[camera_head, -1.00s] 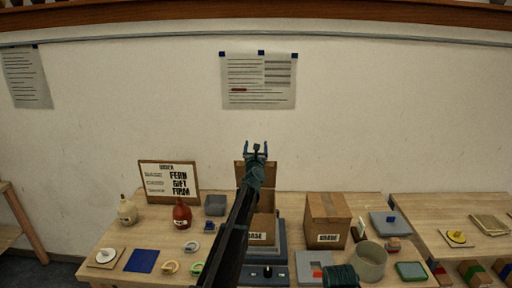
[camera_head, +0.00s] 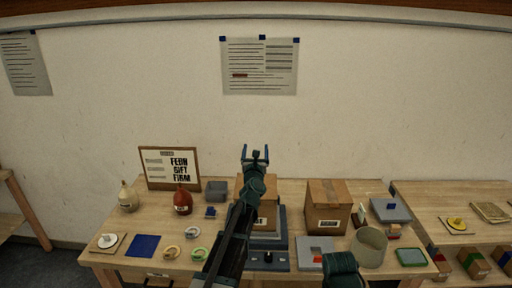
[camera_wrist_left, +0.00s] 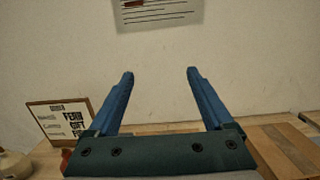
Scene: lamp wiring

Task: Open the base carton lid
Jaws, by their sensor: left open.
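The base carton (camera_head: 268,214) is a brown box on a dark grey stand near the middle of the table. My left arm crosses in front of it and hides much of its front and top. Its top looks flat and closed, with no flap standing above it, though the arm leaves this partly unclear. My left gripper (camera_head: 255,153) is open and empty, above and behind the carton, with the fingers pointing up toward the wall. In the left wrist view its two blue fingers (camera_wrist_left: 158,95) are spread with only wall between them. My right gripper's fingers are not visible.
A taped shade carton (camera_head: 327,208) stands to the right, beside a beige cylinder (camera_head: 369,247). A red bottle (camera_head: 182,201), a cream bottle (camera_head: 128,197) and a grey bin (camera_head: 216,191) stand left. An order sign (camera_head: 170,168) is behind them.

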